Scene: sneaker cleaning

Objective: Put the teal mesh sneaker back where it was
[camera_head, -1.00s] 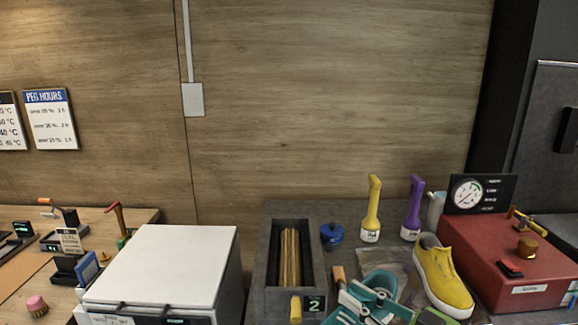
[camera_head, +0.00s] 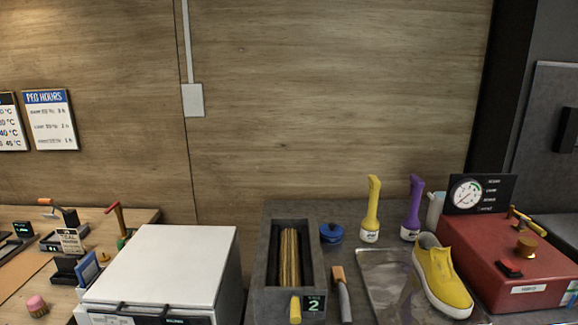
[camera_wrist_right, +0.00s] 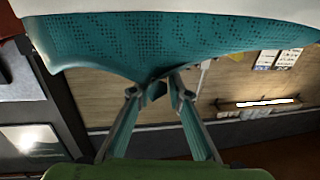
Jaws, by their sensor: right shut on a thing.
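The teal mesh sneaker (camera_wrist_right: 150,45) fills the top of the right wrist view, with its perforated teal side and a pale white part above. My right gripper (camera_wrist_right: 161,88) is shut on its lower edge, with the fingertips close together there. The rest of the sneaker is cut off by the frame. Neither the sneaker nor my right gripper shows in the head view now. My left gripper is in neither view.
A shiny tray (camera_head: 378,273) lies bare on the grey counter. A yellow shoe (camera_head: 440,275) stands at its right, beside a red box (camera_head: 510,262) with a gauge. A wood-handled tool (camera_head: 341,292) and a dark trough (camera_head: 267,275) stand left. Yellow (camera_head: 371,212) and purple (camera_head: 413,212) bottles stand behind.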

